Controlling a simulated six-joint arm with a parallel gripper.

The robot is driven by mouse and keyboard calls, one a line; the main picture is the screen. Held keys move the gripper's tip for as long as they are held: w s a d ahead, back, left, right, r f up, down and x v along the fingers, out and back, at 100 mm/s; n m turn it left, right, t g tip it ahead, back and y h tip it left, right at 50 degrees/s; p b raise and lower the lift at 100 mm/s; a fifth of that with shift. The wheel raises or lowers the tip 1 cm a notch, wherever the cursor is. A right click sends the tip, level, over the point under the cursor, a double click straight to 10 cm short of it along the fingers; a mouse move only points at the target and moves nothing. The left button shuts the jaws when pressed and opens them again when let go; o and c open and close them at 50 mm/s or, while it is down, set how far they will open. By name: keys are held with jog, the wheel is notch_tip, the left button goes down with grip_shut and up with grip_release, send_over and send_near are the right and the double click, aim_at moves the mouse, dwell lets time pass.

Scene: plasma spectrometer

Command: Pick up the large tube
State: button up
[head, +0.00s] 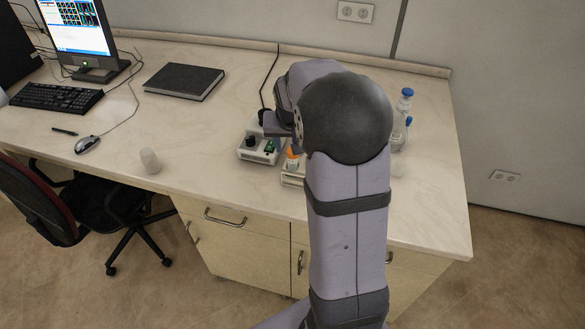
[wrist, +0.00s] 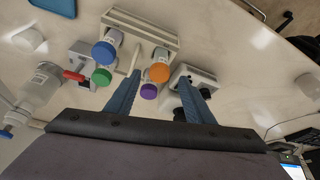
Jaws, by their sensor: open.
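In the wrist view, several capped tubes stand at a pale rack (wrist: 150,22): an orange-capped tube (wrist: 160,72), a blue-capped tube (wrist: 104,53), a green-capped tube (wrist: 101,76) and a purple-capped tube (wrist: 148,91). The orange and blue caps look larger than the green and purple ones. I cannot tell which is the large tube. My gripper (wrist: 159,76) is open, its two blue-grey fingers on either side of the orange and purple caps, nothing held. The orange-capped tube also shows in the head view (head: 291,155); my arm hides the other tubes there.
A small white device with dark knobs (head: 259,148) stands close left of the orange-capped tube. A blue-capped bottle (head: 402,118) is right of my arm. A white cup (head: 150,161), a mouse (head: 87,145) and a dark book (head: 184,81) lie left. Bare table lies between cup and device.

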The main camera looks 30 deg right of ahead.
aim_at(293, 166)
jog(key=shift+p+x, duration=1.2)
jog(key=shift+x, duration=1.4)
jog(key=shift+s, duration=0.1)
grip_shut()
